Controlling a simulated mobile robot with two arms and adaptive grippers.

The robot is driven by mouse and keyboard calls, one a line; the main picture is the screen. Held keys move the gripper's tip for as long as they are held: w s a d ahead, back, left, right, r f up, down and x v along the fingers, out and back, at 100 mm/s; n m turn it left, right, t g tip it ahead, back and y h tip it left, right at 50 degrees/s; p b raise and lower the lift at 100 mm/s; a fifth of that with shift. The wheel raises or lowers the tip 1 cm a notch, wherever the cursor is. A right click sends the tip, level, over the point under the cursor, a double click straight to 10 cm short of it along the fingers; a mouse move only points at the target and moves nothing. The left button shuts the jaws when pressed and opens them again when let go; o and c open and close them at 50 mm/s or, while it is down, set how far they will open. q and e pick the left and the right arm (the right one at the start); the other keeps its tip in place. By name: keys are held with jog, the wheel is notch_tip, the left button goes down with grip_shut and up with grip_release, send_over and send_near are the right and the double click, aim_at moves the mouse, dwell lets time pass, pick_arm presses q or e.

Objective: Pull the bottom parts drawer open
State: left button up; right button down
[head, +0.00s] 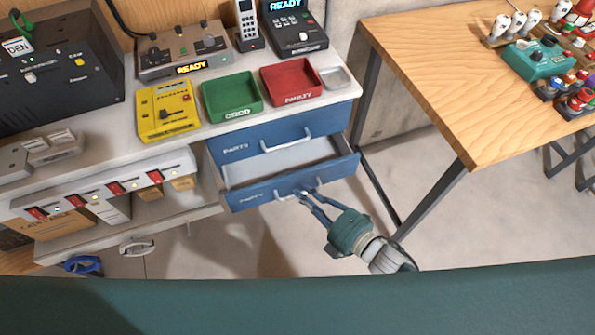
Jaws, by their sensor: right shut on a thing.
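The bottom parts drawer (243,194) is blue, with a grey inside that looks empty. It is pulled out from the cabinet under the bench, so its inside shows. The upper parts drawer (232,148) above it is shut and has a pale bar handle.
Green (232,97) and red (291,82) trays and a yellow device (167,110) stand on the bench above. A wooden table (470,75) with dark legs stands at the right. The floor before the drawer is clear.

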jog(key=s+d, duration=0.2)
jog(key=s, duration=0.6)
jog(key=s+d+p, duration=0.1)
jog(key=s+d, duration=0.2)
jog(key=s, duration=0.5)
jog(key=shift+d, duration=0.2)
jog(key=shift+s, duration=0.1)
jog(key=c, duration=1.7)
grip_release()
jog(key=v, duration=1.2)
